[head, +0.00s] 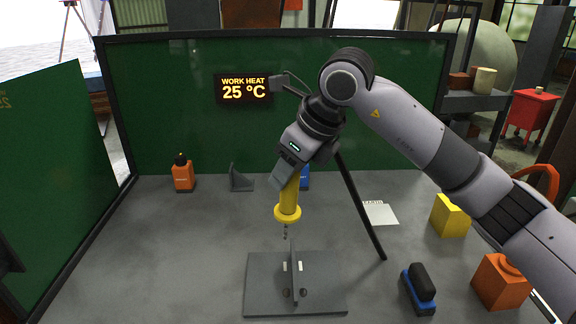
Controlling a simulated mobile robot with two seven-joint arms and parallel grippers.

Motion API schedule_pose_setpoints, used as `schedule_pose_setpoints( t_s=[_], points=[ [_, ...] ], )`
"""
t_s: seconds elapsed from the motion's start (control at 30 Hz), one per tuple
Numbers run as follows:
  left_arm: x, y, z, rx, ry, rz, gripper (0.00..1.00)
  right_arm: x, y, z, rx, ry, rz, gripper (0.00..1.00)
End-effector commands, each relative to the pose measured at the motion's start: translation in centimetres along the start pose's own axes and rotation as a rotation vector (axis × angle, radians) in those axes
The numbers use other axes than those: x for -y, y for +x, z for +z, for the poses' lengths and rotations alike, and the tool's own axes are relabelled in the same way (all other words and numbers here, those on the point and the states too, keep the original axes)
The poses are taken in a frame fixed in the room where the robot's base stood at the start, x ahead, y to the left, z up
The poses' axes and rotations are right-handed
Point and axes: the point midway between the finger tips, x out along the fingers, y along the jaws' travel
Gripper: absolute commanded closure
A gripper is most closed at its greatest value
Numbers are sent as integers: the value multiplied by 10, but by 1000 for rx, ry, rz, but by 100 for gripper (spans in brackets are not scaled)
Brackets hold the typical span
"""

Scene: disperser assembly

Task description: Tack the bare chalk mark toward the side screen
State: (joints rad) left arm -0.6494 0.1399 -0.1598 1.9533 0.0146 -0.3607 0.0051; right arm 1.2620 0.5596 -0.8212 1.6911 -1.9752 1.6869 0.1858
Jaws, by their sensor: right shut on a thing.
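My right gripper (288,178) is shut on a yellow tool (288,205) with a round flange and a thin dark tip pointing down. The tip hangs above the far end of a grey flat plate (265,285), apart from it as far as I can tell. An upright fin (295,275) stands across the plate's middle. A small white chalk mark (286,267) lies on the fin's left, toward the green side screen (45,170). Another white mark (300,267) lies on its right. Two dark blobs (287,292) sit nearer me, one each side of the fin. My left gripper is out of view.
An orange bottle (183,176) and a grey angle bracket (240,180) stand at the back. A yellow block (450,216), a blue-and-black tool (420,290) and an orange container (500,283) stand right. A display (244,89) reads 25 °C. The table's left is clear.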

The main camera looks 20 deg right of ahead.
Motion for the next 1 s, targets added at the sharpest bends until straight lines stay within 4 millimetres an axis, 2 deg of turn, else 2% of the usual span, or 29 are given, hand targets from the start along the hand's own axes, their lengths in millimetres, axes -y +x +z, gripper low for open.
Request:
schedule_pose_setpoints(
  t_s=[0.13, 0.5, 1.0],
  points=[
    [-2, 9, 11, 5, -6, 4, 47, -1, 18, -10, 1, 0, 1, 93],
    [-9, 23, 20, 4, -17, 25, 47, -4, 54, -29, 2, -1, -1, 93],
    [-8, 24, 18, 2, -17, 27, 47, -4, 59, -32, 3, 0, 0, 93]
  ],
)
